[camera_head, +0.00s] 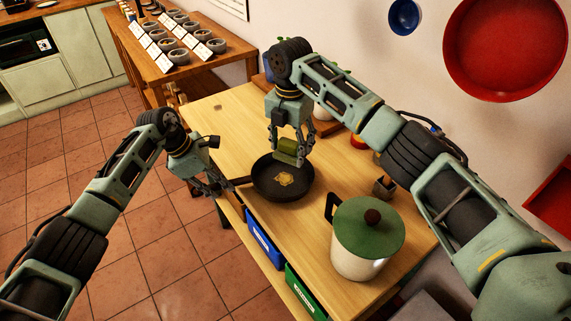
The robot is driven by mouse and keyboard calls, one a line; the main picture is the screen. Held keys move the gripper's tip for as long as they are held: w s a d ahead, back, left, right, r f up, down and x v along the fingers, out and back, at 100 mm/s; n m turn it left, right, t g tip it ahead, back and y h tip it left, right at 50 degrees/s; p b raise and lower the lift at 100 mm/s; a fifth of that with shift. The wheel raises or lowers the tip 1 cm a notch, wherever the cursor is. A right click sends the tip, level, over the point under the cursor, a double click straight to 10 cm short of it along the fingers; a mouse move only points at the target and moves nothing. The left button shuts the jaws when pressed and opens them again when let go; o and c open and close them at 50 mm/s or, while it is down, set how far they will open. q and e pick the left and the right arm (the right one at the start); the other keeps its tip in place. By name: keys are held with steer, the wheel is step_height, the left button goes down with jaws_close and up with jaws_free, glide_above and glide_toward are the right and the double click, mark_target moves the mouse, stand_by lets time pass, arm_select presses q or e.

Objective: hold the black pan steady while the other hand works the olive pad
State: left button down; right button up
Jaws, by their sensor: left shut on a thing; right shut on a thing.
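The black pan (268,191) sits on the wooden table with a yellowish-brown patch (285,179) on its inside. My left gripper (222,190) is at the pan's left side, shut on what appears to be its handle, which is mostly hidden by the fingers. The olive pad (287,147) is in my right gripper (290,145), which is shut on it. The pad is over the far part of the pan, above the patch. I cannot tell whether the pad touches the pan.
A white pot with a green lid (369,228) stands close in front of the pan to the right. A small dark metal container (384,187) is behind it. Blue (263,238) and green (303,294) bins are at the table's front edge. The tabletop (222,125) is clear at far left.

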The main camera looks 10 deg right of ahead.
steer(key=shift+f, duration=0.1)
steer(key=shift+f, duration=3.25)
steer(key=shift+f, duration=1)
